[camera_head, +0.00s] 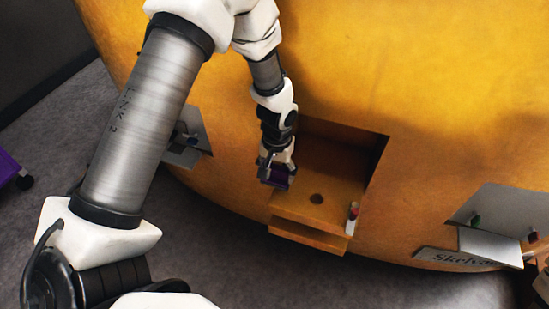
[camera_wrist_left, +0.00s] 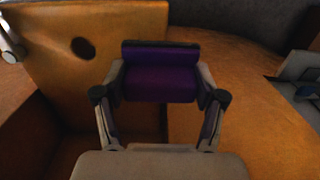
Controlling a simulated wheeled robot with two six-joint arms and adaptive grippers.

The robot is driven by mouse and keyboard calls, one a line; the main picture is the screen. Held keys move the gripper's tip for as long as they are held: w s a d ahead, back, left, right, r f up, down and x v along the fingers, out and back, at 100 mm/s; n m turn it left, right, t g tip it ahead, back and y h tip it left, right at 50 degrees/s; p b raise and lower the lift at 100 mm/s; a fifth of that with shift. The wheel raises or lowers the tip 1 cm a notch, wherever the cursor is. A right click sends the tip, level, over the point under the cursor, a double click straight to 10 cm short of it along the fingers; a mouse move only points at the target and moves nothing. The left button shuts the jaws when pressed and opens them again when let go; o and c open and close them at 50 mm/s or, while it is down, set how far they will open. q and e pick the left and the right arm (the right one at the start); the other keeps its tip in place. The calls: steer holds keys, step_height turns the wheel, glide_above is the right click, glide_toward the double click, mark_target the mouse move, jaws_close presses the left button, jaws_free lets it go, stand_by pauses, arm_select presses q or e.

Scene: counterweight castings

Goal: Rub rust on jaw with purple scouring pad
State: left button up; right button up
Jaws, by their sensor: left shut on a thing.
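The purple scouring pad (camera_head: 277,177) is in my left gripper (camera_head: 275,168), which is shut on it. In the left wrist view the pad (camera_wrist_left: 160,80) spans the space between the two fingers, with a dark strip along its top edge. The jaw (camera_head: 325,212) is an orange ledge at the mouth of a square recess in the big orange casting. The patch (camera_wrist_left: 83,48) also shows left of the pad in the left wrist view. The pad appears apart from it.
A small white-and-red item (camera_head: 352,213) stands at the ledge's right side. Pale shelves stick out from the casting at left (camera_head: 185,150) and right (camera_head: 500,210). A lettered plate (camera_head: 450,257) is low at right. Grey floor (camera_head: 230,240) is open below.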

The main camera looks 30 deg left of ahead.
arm_select(q)
step_height(320, 180, up, 2)
steer(key=shift+a+r+p, duration=0.1)
steer(key=shift+p, duration=0.6)
steer(key=shift+r+p, duration=0.6)
